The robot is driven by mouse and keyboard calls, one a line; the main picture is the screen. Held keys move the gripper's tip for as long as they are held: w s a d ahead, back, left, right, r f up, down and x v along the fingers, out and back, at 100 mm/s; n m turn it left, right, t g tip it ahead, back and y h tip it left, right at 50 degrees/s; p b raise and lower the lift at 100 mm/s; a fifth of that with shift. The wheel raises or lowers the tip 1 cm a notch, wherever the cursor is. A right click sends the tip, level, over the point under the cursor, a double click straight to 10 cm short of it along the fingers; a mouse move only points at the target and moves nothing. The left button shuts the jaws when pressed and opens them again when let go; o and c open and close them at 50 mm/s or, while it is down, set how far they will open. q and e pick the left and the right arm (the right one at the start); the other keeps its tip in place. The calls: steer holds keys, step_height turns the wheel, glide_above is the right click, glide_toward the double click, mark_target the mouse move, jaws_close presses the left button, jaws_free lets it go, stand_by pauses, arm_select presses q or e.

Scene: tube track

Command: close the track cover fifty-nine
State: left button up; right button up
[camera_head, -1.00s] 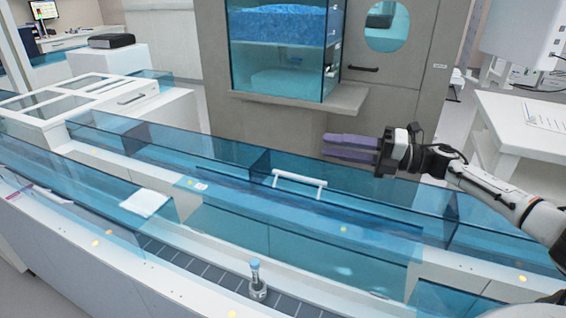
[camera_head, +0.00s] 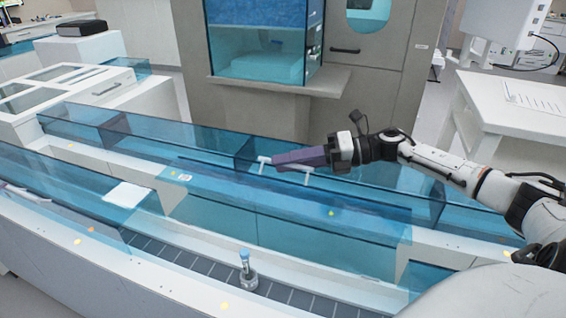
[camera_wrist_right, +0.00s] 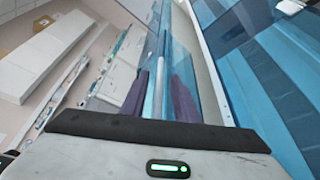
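A translucent blue track cover (camera_head: 250,196) with a white handle (camera_head: 308,169) spans the middle section of the track; I cannot read a number on it. My right gripper (camera_head: 284,159) reaches in from the right, its purple fingers at the handle and hiding the middle of its bar. In the right wrist view the two purple fingers (camera_wrist_right: 158,97) stand apart, with a pale bar between them; I cannot tell whether they touch it. My left gripper is not in view.
A capped tube (camera_head: 246,268) stands upright on the dark track (camera_head: 198,263) in front. Blue transparent walls line the track. A grey cabinet (camera_head: 385,65) stands behind, and a white table (camera_head: 520,110) is at the right.

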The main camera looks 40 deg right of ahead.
steer(key=shift+w+a+f, duration=0.15)
steer(key=shift+w+a, duration=0.3)
jaws_close()
